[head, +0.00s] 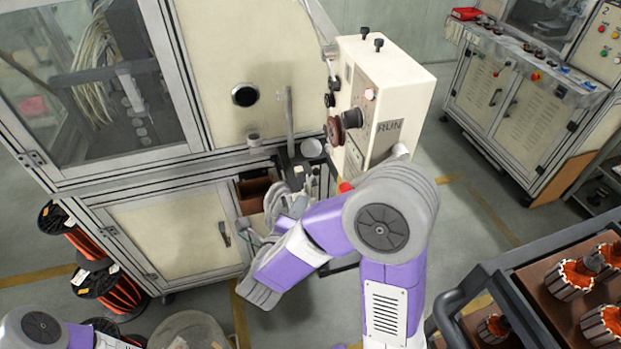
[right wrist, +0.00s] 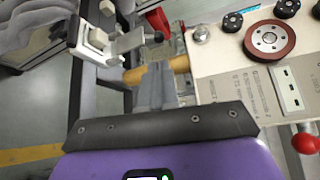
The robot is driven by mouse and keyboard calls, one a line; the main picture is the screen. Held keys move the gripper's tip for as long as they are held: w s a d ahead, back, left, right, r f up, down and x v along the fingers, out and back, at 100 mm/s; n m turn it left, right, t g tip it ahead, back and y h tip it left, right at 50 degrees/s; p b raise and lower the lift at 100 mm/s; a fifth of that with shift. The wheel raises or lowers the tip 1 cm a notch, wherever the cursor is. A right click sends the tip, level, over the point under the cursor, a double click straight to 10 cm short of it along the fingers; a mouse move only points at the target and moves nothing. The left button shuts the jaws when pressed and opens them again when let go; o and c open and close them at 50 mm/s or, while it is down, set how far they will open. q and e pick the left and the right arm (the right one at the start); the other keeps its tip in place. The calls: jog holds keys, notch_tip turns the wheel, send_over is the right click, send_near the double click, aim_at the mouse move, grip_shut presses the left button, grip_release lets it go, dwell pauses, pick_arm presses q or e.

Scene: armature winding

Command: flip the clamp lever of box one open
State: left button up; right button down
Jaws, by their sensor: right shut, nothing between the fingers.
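My right gripper (head: 280,204) is beside the front of the cream machine, left of the RUN box (head: 388,98). In the right wrist view its grey fingers (right wrist: 157,84) are shut with nothing between them. Their tips overlap a tan cylinder (right wrist: 180,64); I cannot tell if they touch it. Left of the fingers is a white block with a grey lever-like arm (right wrist: 128,44), possibly the clamp lever; its state is unclear. A red piece (right wrist: 158,20) shows beyond it. No label marks box one. My left gripper is out of view; only part of that arm shows at bottom left.
In the right wrist view, a beige panel with a red-brown wheel (right wrist: 270,40) and a red ball knob (right wrist: 305,143) is close on the right. A brown open bin (head: 254,190) sits left of my gripper. A cart rail (head: 470,285) with orange-wound armatures (head: 574,280) stands at lower right.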

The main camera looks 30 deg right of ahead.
aim_at(315, 174)
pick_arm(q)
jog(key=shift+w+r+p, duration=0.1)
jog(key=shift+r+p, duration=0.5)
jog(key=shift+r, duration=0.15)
pick_arm(e)
jog(key=x, duration=1)
jog(key=shift+a, duration=0.1)
